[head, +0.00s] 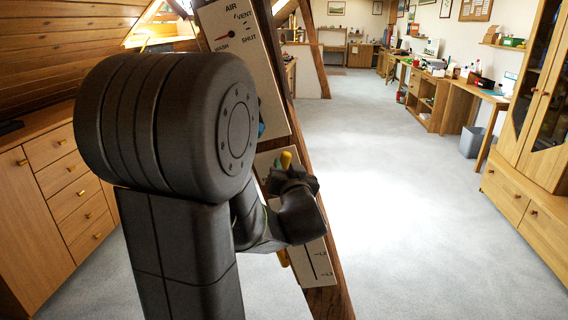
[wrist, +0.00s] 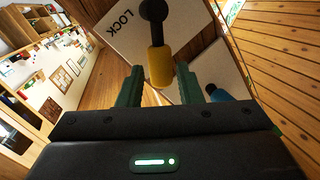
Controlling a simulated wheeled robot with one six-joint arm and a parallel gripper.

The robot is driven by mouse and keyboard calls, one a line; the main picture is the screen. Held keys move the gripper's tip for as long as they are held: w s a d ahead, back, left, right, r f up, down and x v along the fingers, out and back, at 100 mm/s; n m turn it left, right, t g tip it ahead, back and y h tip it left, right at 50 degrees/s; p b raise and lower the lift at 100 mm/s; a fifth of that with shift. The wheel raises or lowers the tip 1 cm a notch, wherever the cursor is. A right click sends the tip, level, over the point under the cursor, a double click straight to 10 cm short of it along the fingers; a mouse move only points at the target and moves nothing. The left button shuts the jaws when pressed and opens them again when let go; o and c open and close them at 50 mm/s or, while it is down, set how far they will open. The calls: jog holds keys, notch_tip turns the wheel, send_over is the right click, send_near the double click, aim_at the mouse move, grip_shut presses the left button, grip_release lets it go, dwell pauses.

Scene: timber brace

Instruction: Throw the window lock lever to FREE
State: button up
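The window lock lever has a black pivot and a yellow handle (wrist: 160,66). It is mounted on a pale panel (wrist: 120,32) lettered LOCK in the wrist view. The lettering FREE is not visible in either view. My gripper (wrist: 159,82) is open, with one green finger on each side of the yellow handle's end and a visible gap to both. I cannot tell whether the fingers are as deep as the handle. In the head view a yellow handle (head: 286,160) shows just above my gripper (head: 292,180), partly hidden by my wrist and arm.
The panels sit on a slanted timber brace (head: 328,296). An upper panel (head: 240,32) carries a dial marked AIR, VENT, SHUT and WASH. A blue part (wrist: 218,93) is close to my right finger. Lower down is a scale panel (head: 315,262). Open carpet (head: 420,200) lies to the right.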

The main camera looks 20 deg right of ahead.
aim_at(285, 164)
jog(key=shift+x, duration=1.95)
grip_shut()
